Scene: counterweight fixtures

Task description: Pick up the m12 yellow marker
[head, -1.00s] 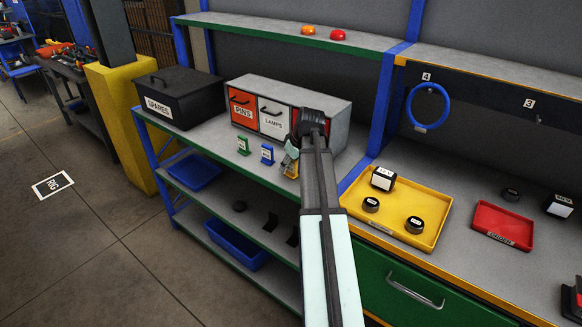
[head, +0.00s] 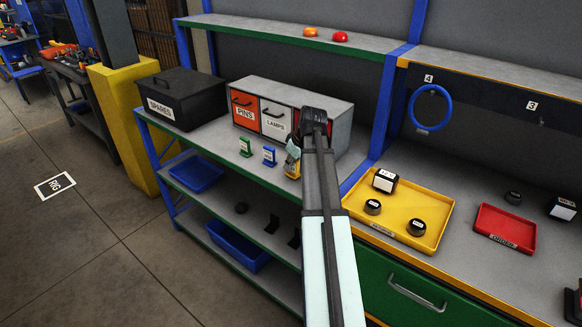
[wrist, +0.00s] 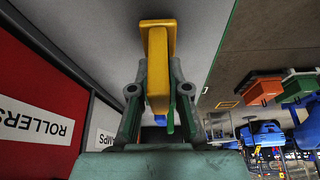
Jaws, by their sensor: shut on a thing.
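The yellow marker (head: 292,173) is at the front edge of the grey shelf top, to the right of the blue marker. In the wrist view the yellow marker (wrist: 158,75) runs between the two fingers, with its wider yellow end toward the top of the picture. My gripper (head: 292,158) is shut on it, one finger on each side. My arm hides part of the area just right of it. I cannot tell whether the marker still touches the shelf.
A blue marker (head: 269,157) and a green marker (head: 246,147) stand to the left. Behind are the PINS drawer (head: 245,108) and the LAMPS drawer (head: 275,122). A black SPARES box (head: 180,98) is at the left. A yellow tray (head: 437,225) lies to the right.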

